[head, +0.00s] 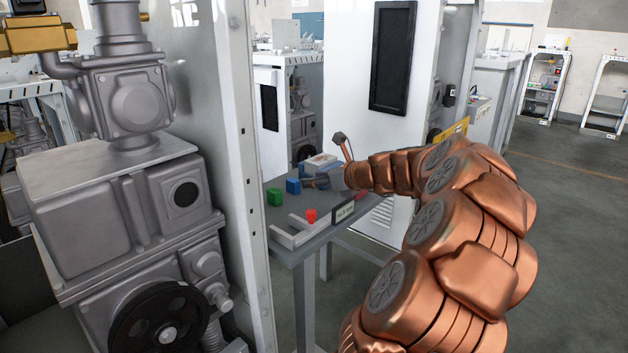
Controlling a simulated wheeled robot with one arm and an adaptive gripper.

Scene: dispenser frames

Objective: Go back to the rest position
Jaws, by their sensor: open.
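My copper-coloured arm reaches from the lower right towards a small grey table (292,250) beside the dispenser frame. My gripper (314,183) is at the far end of the arm, low over the table's back part. It is small and dark in this view, and its fingers are open. A blue block (293,186) is just left of it, and a green block (274,197) is further left. I cannot tell whether the gripper touches anything. A red piece (311,216) sits at a light grey forked holder (290,237) near the front.
A grey dispenser machine (125,200) with a black handwheel (160,325) fills the left. A tall white frame post (240,200) stands between it and the table. A white cabinet panel (345,90) is behind the table. Open floor (570,220) lies to the right.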

